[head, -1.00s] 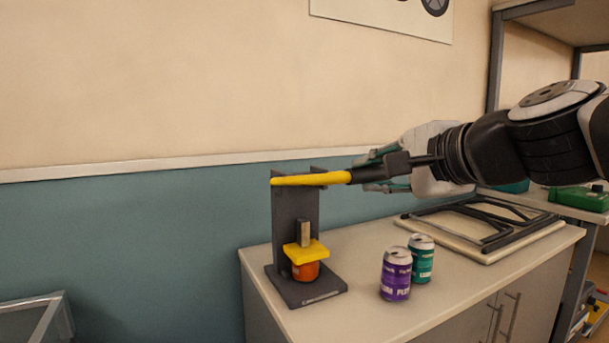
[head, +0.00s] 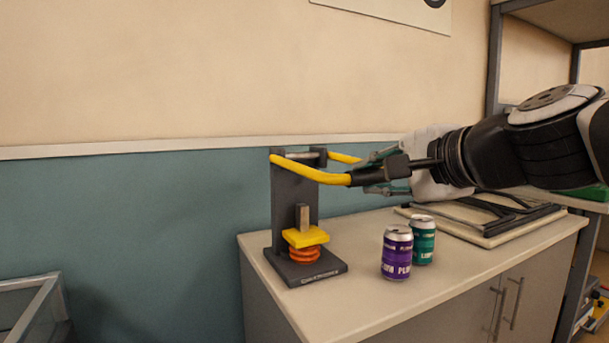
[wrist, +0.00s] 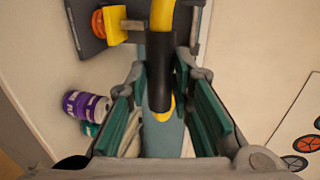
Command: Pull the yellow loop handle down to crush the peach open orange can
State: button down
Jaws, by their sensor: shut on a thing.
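The dark grey can crusher (head: 283,205) stands upright on the counter. Its yellow loop handle (head: 310,172) slopes down from the top pivot toward my gripper (head: 375,177). My gripper is shut on the handle's black grip, which also shows between the fingers in the wrist view (wrist: 160,75). The yellow press plate (head: 305,237) sits on the orange can (head: 304,255), which is squashed into a low stack of folds on the crusher's base. The can also shows in the wrist view (wrist: 98,23). The can's top is hidden under the plate.
A purple can (head: 397,253) and a teal can (head: 423,240) stand on the counter (head: 350,295) right of the crusher. A board with dark bars (head: 490,222) lies farther right. The wall is close behind. The counter's front is clear.

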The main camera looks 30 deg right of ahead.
jog(key=shift+f, duration=0.75)
jog(key=c, duration=1.4)
grip_release()
jog(key=shift+r, duration=0.15)
jog(key=v, duration=1.2)
jog(key=shift+r, duration=0.25)
